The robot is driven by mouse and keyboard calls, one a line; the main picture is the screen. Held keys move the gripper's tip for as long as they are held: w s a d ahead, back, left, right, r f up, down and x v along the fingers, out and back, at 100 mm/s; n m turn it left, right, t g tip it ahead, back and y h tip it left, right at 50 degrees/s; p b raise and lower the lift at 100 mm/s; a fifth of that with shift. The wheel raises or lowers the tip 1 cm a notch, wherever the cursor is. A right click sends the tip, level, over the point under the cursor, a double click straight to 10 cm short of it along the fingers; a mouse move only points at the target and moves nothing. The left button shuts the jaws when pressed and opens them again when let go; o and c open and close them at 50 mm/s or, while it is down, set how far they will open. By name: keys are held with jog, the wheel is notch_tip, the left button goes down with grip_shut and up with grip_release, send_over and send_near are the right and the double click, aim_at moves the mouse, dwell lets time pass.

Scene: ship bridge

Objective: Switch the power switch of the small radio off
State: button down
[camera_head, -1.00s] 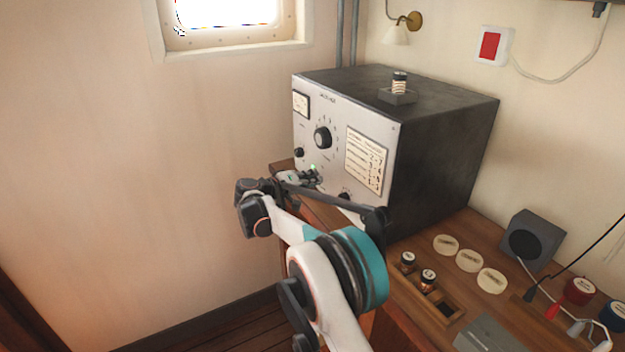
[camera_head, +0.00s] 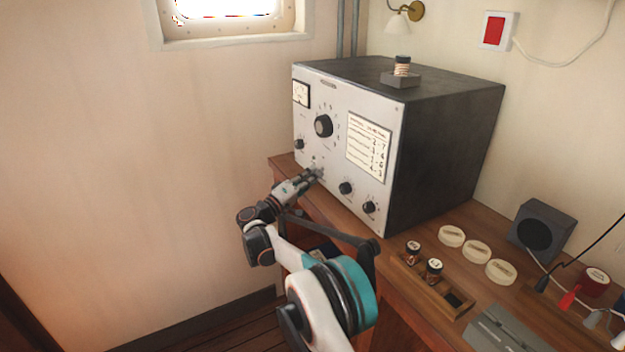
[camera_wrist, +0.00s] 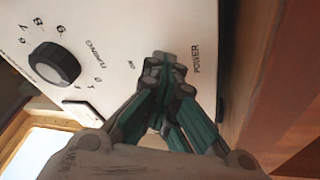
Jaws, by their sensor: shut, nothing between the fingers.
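The small radio (camera_head: 345,190) is a dark box with a pale front panel, standing on the wooden desk. My gripper (camera_head: 315,172) is shut and empty, its tips at the lower left part of that panel. In the wrist view, my gripper (camera_wrist: 163,62) has its tips right at the panel between the "ON" marking and the "POWER" label (camera_wrist: 196,58). The power switch is hidden behind the fingertips. I cannot tell its position or whether the tips touch it. No green glow shows near the tips.
A large tuning knob (camera_head: 323,125) sits above the tips, with smaller knobs (camera_head: 346,188) to the right. A wooden rack (camera_head: 432,285) with small jars, pale discs (camera_head: 476,252) and a grey speaker (camera_head: 543,230) stand on the desk to the right. The left wall is clear.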

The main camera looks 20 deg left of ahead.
jog(key=c, duration=1.8)
grip_release()
jog(key=shift+o, duration=0.2)
jog(key=shift+s+a, duration=0.1)
jog(key=v, duration=1.1)
jog(key=shift+s, duration=0.4)
jog(key=shift+a+f, duration=0.15)
